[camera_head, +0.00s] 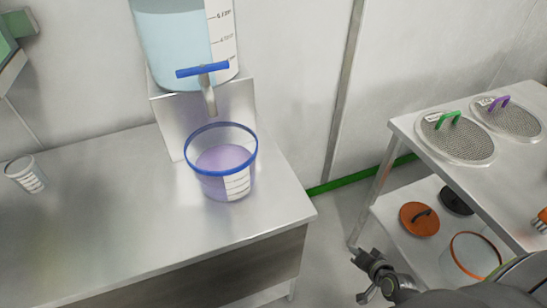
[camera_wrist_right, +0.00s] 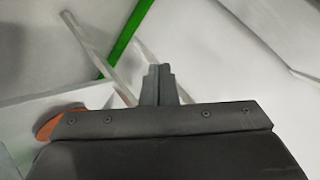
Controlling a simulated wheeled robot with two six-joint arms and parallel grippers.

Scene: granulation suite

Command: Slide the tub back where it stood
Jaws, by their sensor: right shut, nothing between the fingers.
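The tub (camera_head: 226,185) is clear with a blue rim and a white marked scale. It holds purple liquid and stands upright on the steel bench, below and slightly in front of the tap (camera_head: 208,95) of a clear tank. My right gripper (camera_head: 366,275) is well to the right of the tub and lower in the picture, off the bench edge. It is empty and its fingers are closed together, as they also show in the wrist view (camera_wrist_right: 158,84). My left gripper is out of view.
The steel bench (camera_head: 95,220) has free room left of the tub. A small marked cup (camera_head: 25,174) stands at its far left. A cart (camera_head: 405,128) at the right carries two round sieves (camera_head: 456,145) above and an orange lid (camera_head: 419,219) below. A floor gap separates bench and cart.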

